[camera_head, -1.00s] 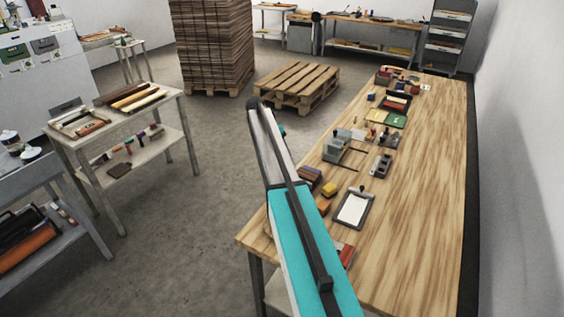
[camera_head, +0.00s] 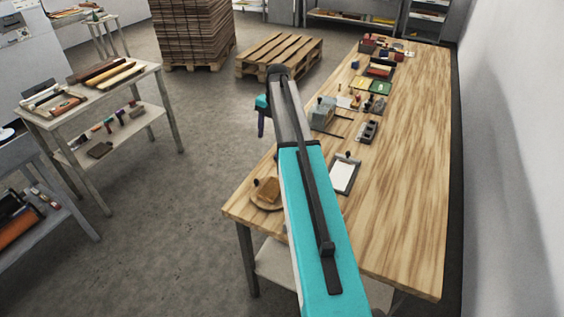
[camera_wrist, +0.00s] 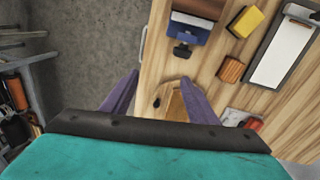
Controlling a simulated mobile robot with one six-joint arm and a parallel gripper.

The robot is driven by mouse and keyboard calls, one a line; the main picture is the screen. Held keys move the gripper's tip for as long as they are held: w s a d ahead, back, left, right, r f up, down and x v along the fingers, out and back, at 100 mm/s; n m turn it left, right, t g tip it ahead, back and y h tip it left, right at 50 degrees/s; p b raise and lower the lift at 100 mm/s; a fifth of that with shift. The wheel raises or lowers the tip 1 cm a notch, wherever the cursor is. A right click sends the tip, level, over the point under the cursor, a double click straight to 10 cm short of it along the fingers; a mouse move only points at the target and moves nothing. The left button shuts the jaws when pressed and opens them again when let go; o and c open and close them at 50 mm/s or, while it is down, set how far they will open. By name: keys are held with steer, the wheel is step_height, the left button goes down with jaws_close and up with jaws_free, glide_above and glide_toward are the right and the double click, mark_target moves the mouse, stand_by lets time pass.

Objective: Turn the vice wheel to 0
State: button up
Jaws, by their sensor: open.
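My gripper (camera_wrist: 160,79) is open in the wrist view. Its two purple fingers are apart above the table's left edge, with nothing between their tips. In the head view one purple finger (camera_head: 261,124) shows left of my arm, off the table's side. No vice wheel or number scale can be made out for certain. A small wooden piece (camera_wrist: 175,104) with a dark knob at its left shows low between the fingers. A blue and brown piece with a black end (camera_wrist: 186,32) lies ahead and right of the fingertips. A grey device (camera_head: 323,113) stands further back on the table.
The wooden table (camera_head: 405,170) is mostly bare on its right side. A clipboard (camera_head: 344,175) lies near the middle; a yellow block (camera_wrist: 245,21) and an orange block (camera_wrist: 230,69) are close by. A round wooden piece (camera_head: 266,192) sits near the front left corner. Pallets (camera_head: 279,55) stand behind.

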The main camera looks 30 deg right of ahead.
steer(key=s+d+b, duration=0.1)
steer(key=s+d, duration=0.2)
steer(key=d, duration=0.2)
steer(key=shift+s+r+m+t, duration=0.2)
steer(key=shift+r+m+t, duration=0.1)
steer(key=shift+m, duration=0.1)
steer(key=shift+f, duration=0.15)
steer(key=shift+w+a+f+p, duration=0.25)
steer(key=shift+f+p, duration=0.6)
steer(key=shift+f, duration=1.4)
steer(key=shift+w+a+f+p, duration=0.15)
steer(key=shift+w+f+p, duration=0.5)
steer(key=shift+f, duration=1.55)
steer(key=shift+w+a+f+p, duration=0.15)
steer(key=shift+f+p, duration=0.9)
steer(key=shift+f, duration=1.2)
steer(key=shift+s, duration=0.1)
steer(key=c, duration=1)
